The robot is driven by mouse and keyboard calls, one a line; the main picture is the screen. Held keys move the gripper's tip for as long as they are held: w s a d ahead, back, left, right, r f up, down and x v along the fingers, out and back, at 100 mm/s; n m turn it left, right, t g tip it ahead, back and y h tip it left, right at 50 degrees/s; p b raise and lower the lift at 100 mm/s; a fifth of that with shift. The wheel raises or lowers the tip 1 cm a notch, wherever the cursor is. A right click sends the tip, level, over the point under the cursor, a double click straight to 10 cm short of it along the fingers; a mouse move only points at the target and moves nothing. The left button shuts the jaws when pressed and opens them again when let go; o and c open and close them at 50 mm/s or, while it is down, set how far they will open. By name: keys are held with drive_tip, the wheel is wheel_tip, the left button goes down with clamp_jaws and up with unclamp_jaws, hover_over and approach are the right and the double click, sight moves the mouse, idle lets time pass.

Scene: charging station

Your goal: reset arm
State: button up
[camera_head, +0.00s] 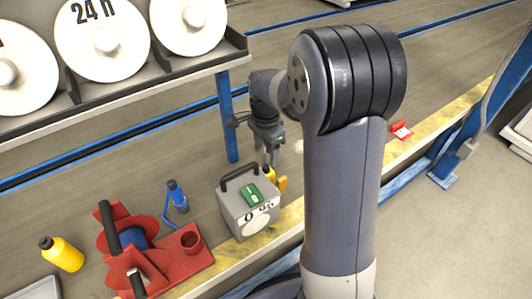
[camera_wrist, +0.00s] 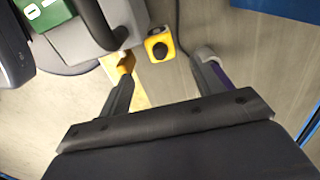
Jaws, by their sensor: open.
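My gripper (camera_head: 270,158) hangs pointing down behind the grey box in the head view. In the wrist view my gripper (camera_wrist: 166,58) has its two fingers spread apart, with nothing held between them. A yellow block with a black round top (camera_wrist: 158,44) shows between and beyond the fingertips. The left fingertip looks yellow; I cannot tell if that is the finger or a thing against it. A yellow item (camera_head: 282,184) shows beside the grey box in the head view, partly hidden.
The grey box (camera_head: 235,212) has a black handle and a green item (camera_head: 251,196) on top. A red reel (camera_head: 120,235), a blue tool (camera_head: 177,195) and a yellow bottle (camera_head: 62,254) stand left. A blue post (camera_head: 227,115) rises close to my gripper. A red item (camera_head: 402,131) lies right.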

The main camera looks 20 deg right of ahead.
sight(268, 166)
wheel_tip(268, 166, down, 12)
drive_tip(key=b, duration=0.3)
drive_tip(key=shift+f, duration=0.2)
wheel_tip(268, 166, up, 4)
drive_tip(key=shift+f+p, duration=0.25)
drive_tip(key=shift+p, duration=0.3)
drive_tip(key=shift+w+d+r, duration=0.15)
drive_tip(key=shift+d+r, duration=0.05)
drive_tip(key=shift+d, duration=0.15)
drive_tip(key=shift+a+f, duration=0.1)
